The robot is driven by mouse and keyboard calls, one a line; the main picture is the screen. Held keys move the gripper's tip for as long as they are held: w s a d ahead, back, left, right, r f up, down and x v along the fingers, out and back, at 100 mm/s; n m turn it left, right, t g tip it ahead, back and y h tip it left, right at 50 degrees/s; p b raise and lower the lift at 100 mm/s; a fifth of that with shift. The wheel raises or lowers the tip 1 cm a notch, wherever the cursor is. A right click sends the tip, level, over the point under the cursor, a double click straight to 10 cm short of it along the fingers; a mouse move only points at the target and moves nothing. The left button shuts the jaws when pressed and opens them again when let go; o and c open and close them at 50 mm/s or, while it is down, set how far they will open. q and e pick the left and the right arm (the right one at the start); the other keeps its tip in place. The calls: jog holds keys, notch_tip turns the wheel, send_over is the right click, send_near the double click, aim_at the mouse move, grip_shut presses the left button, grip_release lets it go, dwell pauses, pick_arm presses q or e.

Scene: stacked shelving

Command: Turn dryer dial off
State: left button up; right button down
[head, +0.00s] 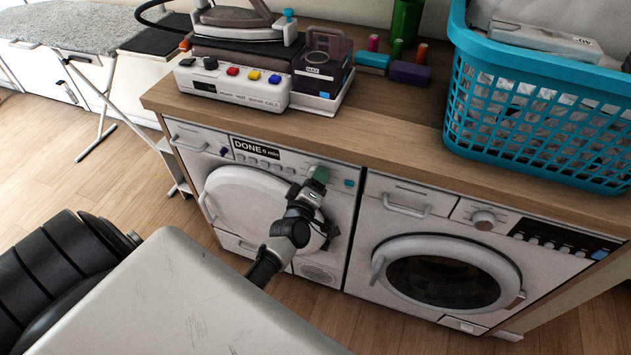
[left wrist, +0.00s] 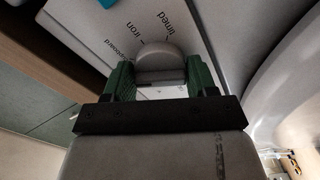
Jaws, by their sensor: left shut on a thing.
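The dryer (head: 343,206) is the left white machine under the wooden counter, with a round door and a display (head: 256,151) reading "DONE 0 min". My left gripper (head: 318,176) is at the right part of its control panel, with green fingertips. In the left wrist view the grey rounded dial (left wrist: 160,62) sits between the two green fingers (left wrist: 160,80), which are shut on it from both sides. The printed words "timed", "iron" and "cupboard" show around the dial. In the head view the gripper hides the dial. My right gripper is not in view.
A washing machine (head: 482,215) with a dark round window stands to the right. On the counter (head: 411,125) are an iron station (head: 240,85), thread spools and a blue laundry basket (head: 520,140). An ironing board (head: 78,28) stands at left. The wooden floor (head: 75,185) is open there.

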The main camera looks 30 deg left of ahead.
pick_arm(q)
jog(key=n+b, duration=0.1)
jog(key=n, duration=0.4)
jog(key=shift+n, duration=0.3)
dwell(0.4)
jog(key=o, duration=0.9)
jog(key=shift+s, duration=0.15)
jog(key=v, duration=1)
jog(key=shift+s+d+b, duration=0.15)
jog(key=shift+s+b, duration=0.1)
jog(key=shift+b, duration=0.05)
